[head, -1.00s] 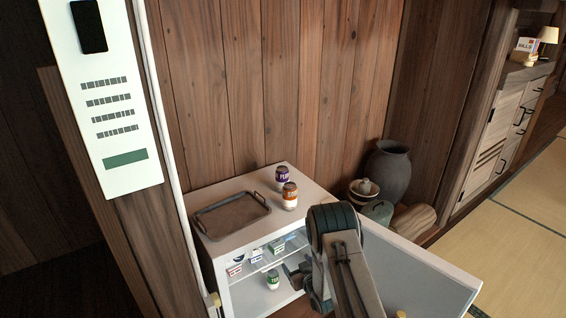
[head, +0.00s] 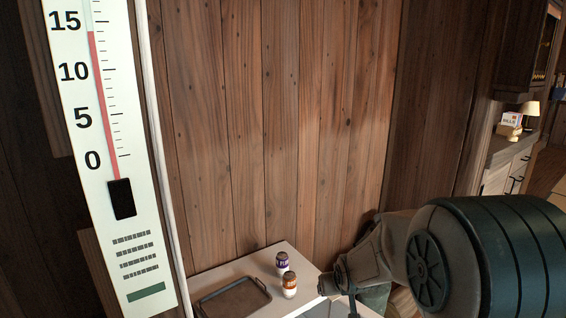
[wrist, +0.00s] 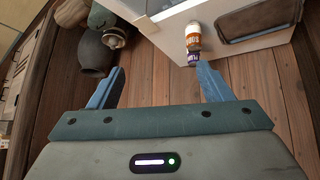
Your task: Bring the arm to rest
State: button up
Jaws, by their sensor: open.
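My gripper (wrist: 158,88) is open in the wrist view, with its two blue fingers spread wide and nothing between them. Beyond the fingers is the wooden wall, with the white cabinet's top at the upper edge. In the head view my arm reaches in from the right, large and close to the camera. The gripper end hangs near the right side of the white cabinet (head: 270,257), and its fingers are not clear there.
A purple-labelled jar (head: 282,262) and an orange-labelled jar (head: 289,287) stand on the cabinet beside a brown tray (head: 232,299). A dark vase (wrist: 92,55) stands beside the cabinet. A large thermometer (head: 108,150) hangs at left. A box (head: 511,120) and lamp (head: 530,109) stand far right.

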jog(key=s+r+g+p, duration=0.2)
jog(key=s+r+p, duration=0.2)
jog(key=s+r, duration=0.5)
jog(key=s+r+m+g+p, duration=0.1)
jog(key=s+r+g+p, duration=0.1)
jog(key=s+r+p, duration=0.3)
jog(key=s+d+r, duration=0.1)
jog(key=s+r, duration=0.3)
jog(key=s, duration=0.7)
jog(key=shift+r+m+g, duration=0.15)
jog(key=shift+m+g, duration=0.15)
